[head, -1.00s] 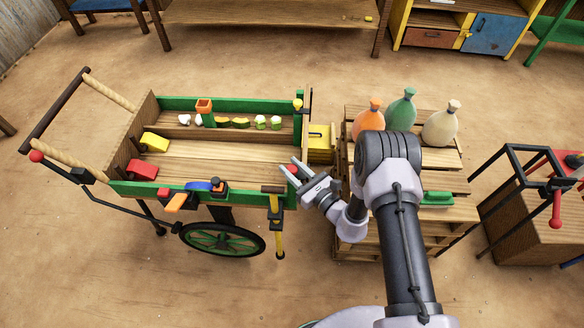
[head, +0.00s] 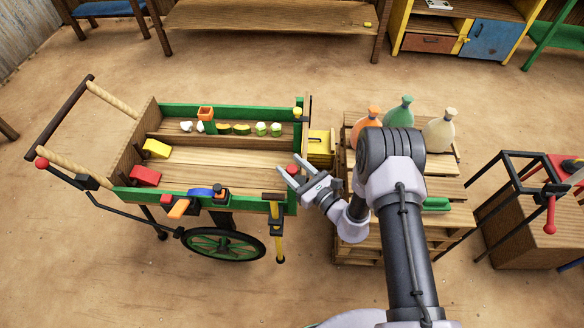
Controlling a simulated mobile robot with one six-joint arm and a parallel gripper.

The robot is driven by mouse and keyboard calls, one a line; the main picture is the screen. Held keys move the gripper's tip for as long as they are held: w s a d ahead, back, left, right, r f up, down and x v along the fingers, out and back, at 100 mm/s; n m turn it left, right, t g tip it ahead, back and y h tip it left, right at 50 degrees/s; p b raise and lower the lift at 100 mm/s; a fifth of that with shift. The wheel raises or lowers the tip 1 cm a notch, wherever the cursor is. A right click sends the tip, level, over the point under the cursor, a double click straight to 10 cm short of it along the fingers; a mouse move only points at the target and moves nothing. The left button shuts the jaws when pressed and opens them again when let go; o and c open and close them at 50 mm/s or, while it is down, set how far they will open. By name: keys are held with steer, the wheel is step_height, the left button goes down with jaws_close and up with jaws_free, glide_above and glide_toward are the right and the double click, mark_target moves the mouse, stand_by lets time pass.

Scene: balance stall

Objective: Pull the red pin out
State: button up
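A small red knob (head: 292,169), which looks like the head of the red pin, shows at the right end of the wooden cart (head: 190,174). My gripper (head: 287,164) is at that end of the cart, its two grey fingers apart and pointing up and left. The red knob shows between the fingertips. I cannot tell whether either finger touches it. The pin's shaft is not visible.
Yellow (head: 156,148) and red (head: 145,175) blocks lie in the cart. A yellow box (head: 319,146) is beside its right end. Orange (head: 367,124), green (head: 401,113) and cream (head: 439,129) sacks stand on pallets at right. A black frame stand (head: 512,186) is farther right.

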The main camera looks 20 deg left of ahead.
steer(key=p+v, duration=0.3)
steer(key=v, duration=1.4)
steer(key=shift+s, duration=0.2)
steer(key=shift+d+f, duration=0.1)
